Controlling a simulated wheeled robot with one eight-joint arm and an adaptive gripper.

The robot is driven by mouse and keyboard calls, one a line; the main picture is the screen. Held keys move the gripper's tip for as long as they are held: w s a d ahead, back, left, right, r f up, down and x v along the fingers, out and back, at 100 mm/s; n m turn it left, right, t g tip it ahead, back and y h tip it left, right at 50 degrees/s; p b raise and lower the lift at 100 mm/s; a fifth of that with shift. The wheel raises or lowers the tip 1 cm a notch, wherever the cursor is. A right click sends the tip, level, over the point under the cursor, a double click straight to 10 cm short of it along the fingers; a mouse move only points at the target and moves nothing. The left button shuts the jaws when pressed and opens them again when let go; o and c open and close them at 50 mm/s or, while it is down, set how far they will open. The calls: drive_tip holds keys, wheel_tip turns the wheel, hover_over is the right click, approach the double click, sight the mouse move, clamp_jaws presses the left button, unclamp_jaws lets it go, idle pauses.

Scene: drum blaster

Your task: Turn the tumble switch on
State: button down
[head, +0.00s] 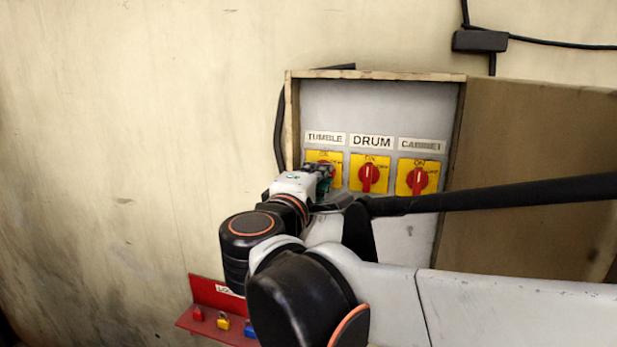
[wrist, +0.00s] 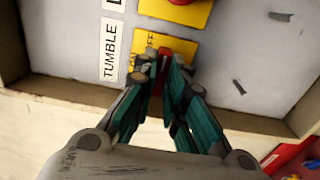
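The tumble switch is a red knob (wrist: 161,60) on a yellow plate (head: 313,157), below the TUMBLE label (head: 325,139) at the left of a row of three in a grey panel. My gripper (head: 325,172) is at this switch and covers most of the knob in the head view. In the wrist view, its teal fingers (wrist: 162,66) lie on either side of the knob, with their tips close to the plate. The knob shows only as a narrow red strip between them. Whether the fingers press on it is not clear, and its exact angle is hidden.
The drum switch (head: 368,177) and cabinet switch (head: 417,180) sit close to the right on yellow plates. The panel has a raised wooden frame (head: 292,115), near my gripper on the left. A red lock holder (head: 215,295) with padlocks is below.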

drive_tip(key=shift+n, duration=0.3)
drive_tip(key=shift+f+n+b, duration=0.1)
drive_tip(key=shift+n+b, duration=2.2)
drive_tip(key=shift+n, duration=6.3)
drive_tip(key=c, duration=1.6)
unclamp_jaws()
drive_tip(key=shift+c, duration=0.2)
